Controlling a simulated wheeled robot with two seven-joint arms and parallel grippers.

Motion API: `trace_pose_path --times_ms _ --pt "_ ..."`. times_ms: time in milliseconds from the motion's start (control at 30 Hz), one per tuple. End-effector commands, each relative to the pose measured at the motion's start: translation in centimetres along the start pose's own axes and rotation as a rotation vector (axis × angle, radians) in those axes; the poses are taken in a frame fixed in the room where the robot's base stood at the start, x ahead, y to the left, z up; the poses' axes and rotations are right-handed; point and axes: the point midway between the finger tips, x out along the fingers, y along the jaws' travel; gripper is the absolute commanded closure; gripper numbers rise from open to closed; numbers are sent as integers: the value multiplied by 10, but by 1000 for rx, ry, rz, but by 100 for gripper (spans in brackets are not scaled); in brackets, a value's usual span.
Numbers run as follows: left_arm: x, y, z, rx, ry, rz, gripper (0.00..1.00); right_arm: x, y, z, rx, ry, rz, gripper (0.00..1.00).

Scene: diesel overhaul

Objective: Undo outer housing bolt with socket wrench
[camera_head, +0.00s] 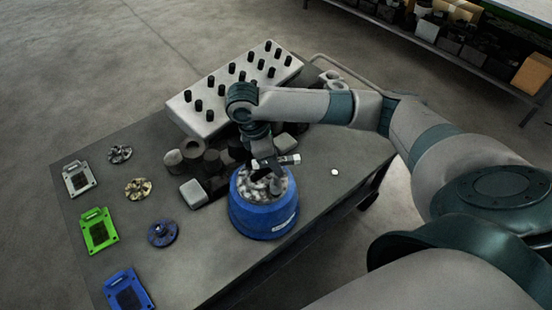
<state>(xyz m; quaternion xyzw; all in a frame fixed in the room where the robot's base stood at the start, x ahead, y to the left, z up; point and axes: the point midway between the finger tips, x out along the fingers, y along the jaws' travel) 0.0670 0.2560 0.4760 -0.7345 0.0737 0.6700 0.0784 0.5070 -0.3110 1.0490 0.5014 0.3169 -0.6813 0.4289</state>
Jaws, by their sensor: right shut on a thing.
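A blue round housing (262,216) with a pale label stands on the table, its grey metal inner parts (256,188) showing at the open top. My right gripper (268,170) points down over this top, coming from the right. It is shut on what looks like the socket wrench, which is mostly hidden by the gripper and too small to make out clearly. I cannot tell whether the tool touches a bolt; the outer bolt itself is not distinguishable. My left gripper is not in view.
A white block with several black pegs (213,121) stands at the back of the table (135,160). Dark and grey cylinders (192,149) sit behind the housing. Grey, green (99,231) and blue plates (127,291) and small round parts lie at left. A white disc (334,172) lies right.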

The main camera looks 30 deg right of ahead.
Motion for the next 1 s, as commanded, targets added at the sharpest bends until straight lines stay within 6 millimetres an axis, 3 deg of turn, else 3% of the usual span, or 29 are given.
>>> trace_pose_path --times_ms 800,1000 --pt "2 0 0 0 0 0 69 17 1 -5 -1 1 2 100" --pt "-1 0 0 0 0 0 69 16 0 -5 -94 0 32 100"
